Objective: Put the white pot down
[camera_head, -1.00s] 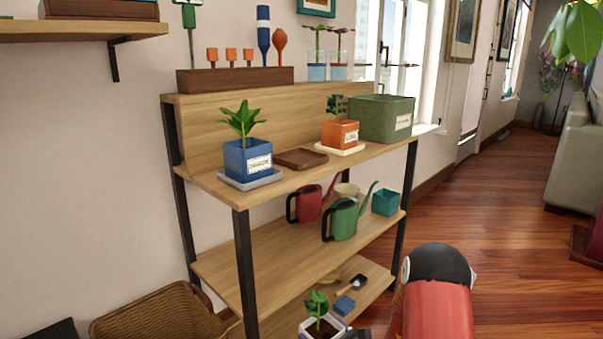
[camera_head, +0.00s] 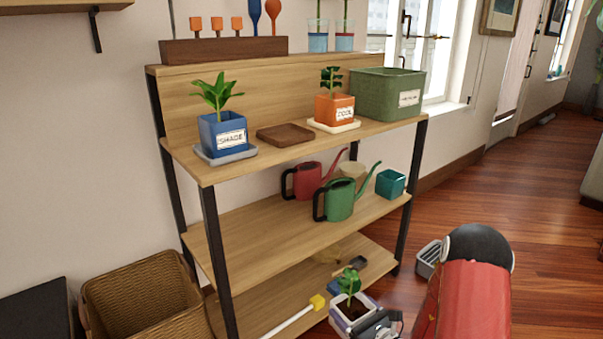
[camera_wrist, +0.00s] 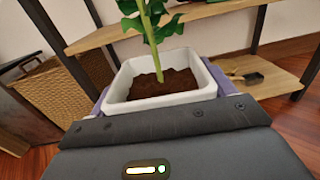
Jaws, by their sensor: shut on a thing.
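The white pot (camera_head: 338,314) holds dark soil and a green leafy plant (camera_head: 349,282). In the wrist view the pot (camera_wrist: 165,102) sits between the purple fingers of my gripper (camera_wrist: 158,100), which is shut on it. In the head view my gripper (camera_head: 356,322) is low at the bottom right of the shelf unit, with the pot held roughly upright in front of the bottom shelf. An empty brown tray (camera_head: 285,135) lies on the top shelf between the blue pot (camera_head: 222,134) and the orange pot (camera_head: 334,108), each on its own saucer.
A green bin (camera_head: 385,97) stands right of the orange pot. Red (camera_head: 308,180) and green watering cans (camera_head: 340,200) and a teal pot (camera_head: 390,184) fill part of the middle shelf (camera_head: 240,235). A wicker basket (camera_head: 140,310) stands left. Black posts (camera_head: 219,260) frame the shelves.

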